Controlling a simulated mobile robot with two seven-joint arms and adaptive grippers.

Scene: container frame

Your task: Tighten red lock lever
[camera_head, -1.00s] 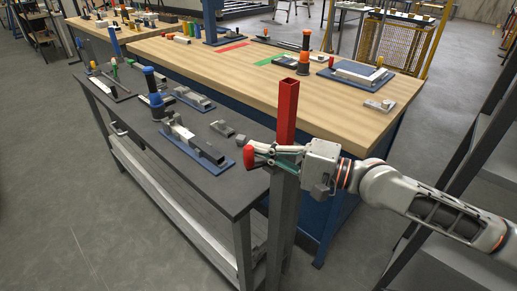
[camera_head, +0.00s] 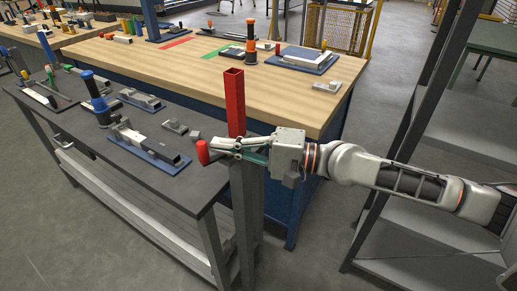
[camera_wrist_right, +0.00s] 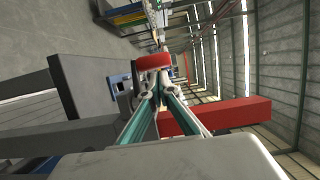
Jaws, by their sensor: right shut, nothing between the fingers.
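The red lock lever (camera_head: 203,152) shows as a short rounded red end at the left of the upright post, near the table's right corner. It also shows in the right wrist view (camera_wrist_right: 153,62), just beyond the fingertips. A square red tube (camera_head: 234,100) stands upright from the grey post (camera_head: 243,210); in the wrist view the red tube (camera_wrist_right: 225,115) lies right of the fingers. My right gripper (camera_head: 214,148) reaches in from the right, in front of the post, with its tips at the lever. Its fingers (camera_wrist_right: 157,97) are shut with nothing between them. Whether they touch the lever is unclear. My left gripper is out of view.
A dark table (camera_head: 80,130) at left holds blue-based fixtures (camera_head: 150,145) and small grey blocks. A wooden-topped bench (camera_head: 190,75) stands behind the post. A grey shelf rack (camera_head: 420,150) stands at right, close to my right arm. Floor is open at lower left.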

